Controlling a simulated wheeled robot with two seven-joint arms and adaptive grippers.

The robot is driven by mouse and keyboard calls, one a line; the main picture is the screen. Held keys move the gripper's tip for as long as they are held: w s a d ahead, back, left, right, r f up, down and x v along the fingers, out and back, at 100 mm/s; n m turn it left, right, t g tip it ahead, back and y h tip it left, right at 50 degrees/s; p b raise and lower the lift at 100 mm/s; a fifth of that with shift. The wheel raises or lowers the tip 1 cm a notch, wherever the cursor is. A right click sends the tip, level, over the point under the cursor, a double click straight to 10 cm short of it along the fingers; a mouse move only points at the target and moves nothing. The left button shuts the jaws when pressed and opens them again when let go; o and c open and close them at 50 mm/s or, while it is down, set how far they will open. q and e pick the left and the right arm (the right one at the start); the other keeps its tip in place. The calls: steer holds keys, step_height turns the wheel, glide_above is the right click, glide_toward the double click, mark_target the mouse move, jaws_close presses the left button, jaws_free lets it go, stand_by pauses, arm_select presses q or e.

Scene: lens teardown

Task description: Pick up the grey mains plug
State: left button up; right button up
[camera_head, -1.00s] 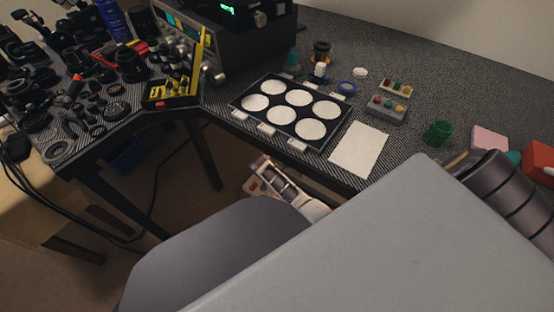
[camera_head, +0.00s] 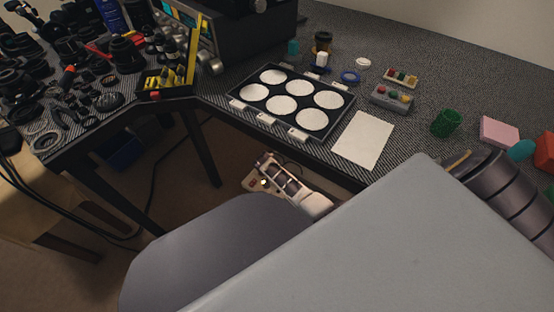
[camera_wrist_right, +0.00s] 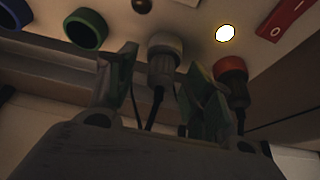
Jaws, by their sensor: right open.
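The grey mains plug (camera_wrist_right: 164,50) sits upright against the underside of a pale panel (camera_wrist_right: 195,22) in the right wrist view, its dark cable hanging down. My right gripper (camera_wrist_right: 158,72) is open, with one finger on each side of the plug's lower part and cable in the picture. I cannot tell whether either finger touches it. A red plug (camera_wrist_right: 230,72) with its own cable is just right of the right finger. In the head view, a forearm of mine reaches below the desk edge to the panel (camera_head: 254,184); the plug cannot be made out there. My left gripper is not in view.
Green (camera_wrist_right: 86,28) and blue (camera_wrist_right: 12,10) ring sockets lie left of the grey plug. A lit round lamp (camera_wrist_right: 225,33) and a red switch (camera_wrist_right: 287,18) lie right. The desk edge, a black tray of white discs (camera_head: 240,108) and a white sheet (camera_head: 362,139) are above my arm.

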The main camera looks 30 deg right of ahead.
stand_by(0.4)
jaws_close()
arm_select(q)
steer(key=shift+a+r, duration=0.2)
arm_select(e)
steer(key=shift+r, duration=0.2)
